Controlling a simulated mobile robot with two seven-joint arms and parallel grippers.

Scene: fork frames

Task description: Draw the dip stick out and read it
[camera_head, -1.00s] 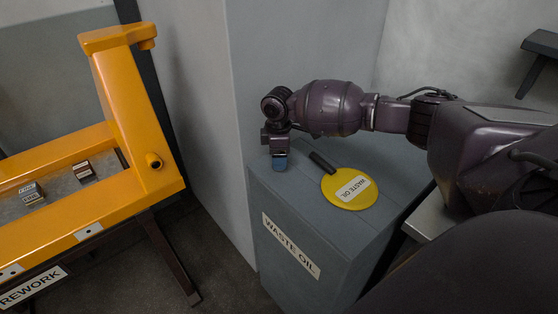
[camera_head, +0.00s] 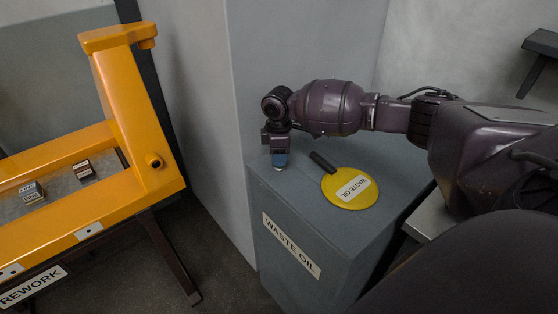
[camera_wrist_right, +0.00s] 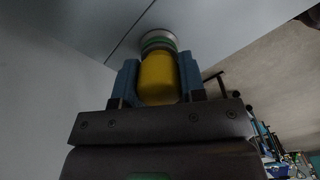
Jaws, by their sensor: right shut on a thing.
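My right gripper (camera_head: 279,159) stands over the left end of the grey waste oil tank's top (camera_head: 300,196), its blue fingertips pointing down. In the right wrist view its blue fingers are shut on a yellow grip (camera_wrist_right: 158,80), taken to be the dip stick's handle. A green ring (camera_wrist_right: 155,43) and a pale round collar (camera_wrist_right: 157,34) show beyond the grip, against the tank's grey surface. In the head view the fingers hide the grip. No bare stick or reading can be made out. My left gripper is not in view.
A yellow round paddle (camera_head: 352,188) labelled WASTE OIL, with a black handle, lies on the tank top just right of the gripper. A grey wall stands behind. A yellow-framed REWORK stand (camera_head: 128,95) with small labelled blocks (camera_head: 82,171) is on the left.

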